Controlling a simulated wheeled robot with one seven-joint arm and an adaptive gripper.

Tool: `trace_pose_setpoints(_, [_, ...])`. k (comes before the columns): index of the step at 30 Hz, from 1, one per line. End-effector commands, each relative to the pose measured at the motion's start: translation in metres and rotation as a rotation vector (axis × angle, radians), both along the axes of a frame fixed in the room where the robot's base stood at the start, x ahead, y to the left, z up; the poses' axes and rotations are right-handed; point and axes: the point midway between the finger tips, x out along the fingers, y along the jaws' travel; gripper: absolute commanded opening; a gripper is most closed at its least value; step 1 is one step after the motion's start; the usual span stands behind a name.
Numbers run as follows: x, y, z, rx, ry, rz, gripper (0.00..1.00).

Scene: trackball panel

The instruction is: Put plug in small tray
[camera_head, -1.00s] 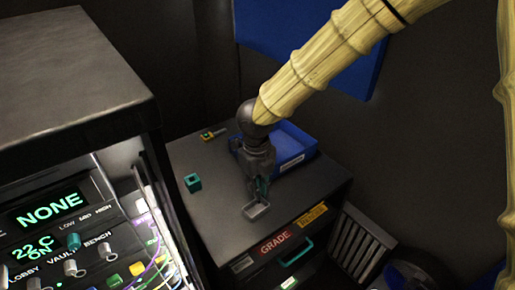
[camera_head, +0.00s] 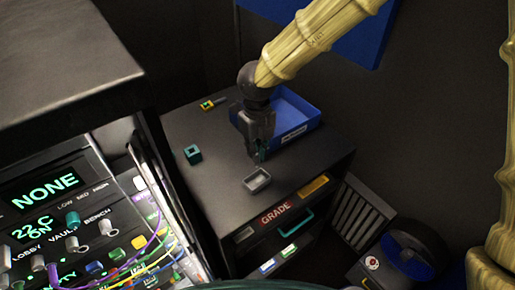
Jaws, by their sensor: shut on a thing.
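My gripper (camera_head: 259,157) points down over the dark cabinet top. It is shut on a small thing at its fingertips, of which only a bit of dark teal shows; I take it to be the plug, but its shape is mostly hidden. The small grey tray (camera_head: 257,180) sits near the cabinet's front edge, just in front of and below the fingertips. The tray looks empty. I cannot tell how high the gripper is above the surface.
A blue bin (camera_head: 296,119) stands behind and right of my gripper. A teal square block (camera_head: 193,154) lies left on the cabinet top (camera_head: 215,180). A yellow-green item (camera_head: 210,104) lies at the back. A control panel (camera_head: 75,235) with cables stands at left.

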Motion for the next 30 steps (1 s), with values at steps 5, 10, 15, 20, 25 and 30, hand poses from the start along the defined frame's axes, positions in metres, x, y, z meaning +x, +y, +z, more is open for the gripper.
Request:
trace_pose_setpoints(5, [-0.001,0.0,-0.011,-0.001,-0.001,0.002,0.0])
trace_pose_setpoints(10, [0.0,0.001,-0.022,0.0,0.001,0.001,0.0])
trace_pose_setpoints(15, [0.0,0.001,-0.032,0.0,0.0,0.003,0.0])
trace_pose_setpoints(20, [-0.001,0.0,-0.042,-0.001,0.001,0.001,0.0])
trace_pose_setpoints(25, [0.0,0.001,-0.052,0.0,0.0,0.003,0.0])
trace_pose_setpoints(30, [0.0,0.001,-0.06,0.0,0.0,0.002,0.0])
